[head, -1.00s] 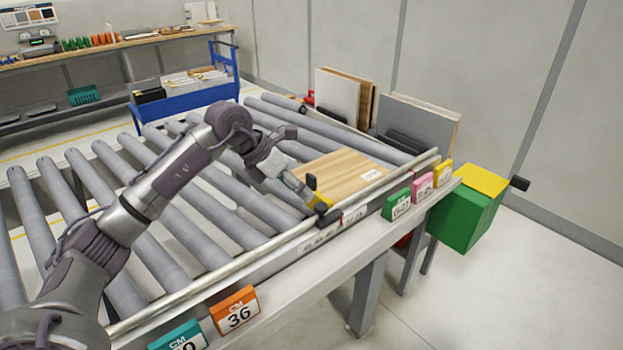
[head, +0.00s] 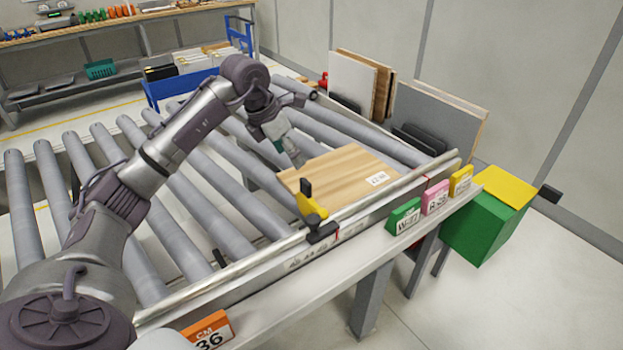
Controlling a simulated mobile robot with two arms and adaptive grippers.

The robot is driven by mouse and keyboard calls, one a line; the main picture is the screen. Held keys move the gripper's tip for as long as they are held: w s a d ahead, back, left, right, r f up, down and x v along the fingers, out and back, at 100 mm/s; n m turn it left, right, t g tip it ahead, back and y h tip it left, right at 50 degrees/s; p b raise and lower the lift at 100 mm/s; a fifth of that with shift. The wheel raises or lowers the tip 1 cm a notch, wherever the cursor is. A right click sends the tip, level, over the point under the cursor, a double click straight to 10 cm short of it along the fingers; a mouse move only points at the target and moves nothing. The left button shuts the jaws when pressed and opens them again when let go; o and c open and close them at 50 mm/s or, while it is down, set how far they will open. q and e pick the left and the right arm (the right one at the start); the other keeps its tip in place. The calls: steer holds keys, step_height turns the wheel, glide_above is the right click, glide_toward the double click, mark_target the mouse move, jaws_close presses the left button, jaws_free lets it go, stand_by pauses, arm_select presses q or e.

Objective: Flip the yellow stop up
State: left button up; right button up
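The yellow stop (head: 312,208) stands up at the near rail of the roller conveyor, with a black tip on top and a black base at the rail. It is at the near-left corner of a wooden board (head: 345,177) that lies on the rollers and carries a white label. My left gripper (head: 294,156) is above the rollers, behind the stop and beside the board's far-left edge. It is apart from the stop. Its fingers are small and partly blurred, so its opening is unclear. My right gripper is out of view.
Roller conveyor rail (head: 375,195) runs along the front, with coloured number tags such as the green tag (head: 403,216) below it. Upright panels (head: 437,120) stand at the back right. A green and yellow box (head: 485,225) is at the right end.

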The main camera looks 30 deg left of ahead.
mark_target(304, 182)
arm_select(q)
steer(key=p+x, duration=0.3)
steer(key=x, duration=0.7)
steer(key=shift+d+f, duration=0.15)
steer(key=shift+f, duration=0.25)
steer(key=shift+w+f, duration=0.15)
steer(key=shift+f, duration=0.15)
steer(key=shift+w+d+f, duration=0.1)
steer(key=shift+f, duration=0.3)
steer(key=shift+c, duration=0.4)
jaws_close()
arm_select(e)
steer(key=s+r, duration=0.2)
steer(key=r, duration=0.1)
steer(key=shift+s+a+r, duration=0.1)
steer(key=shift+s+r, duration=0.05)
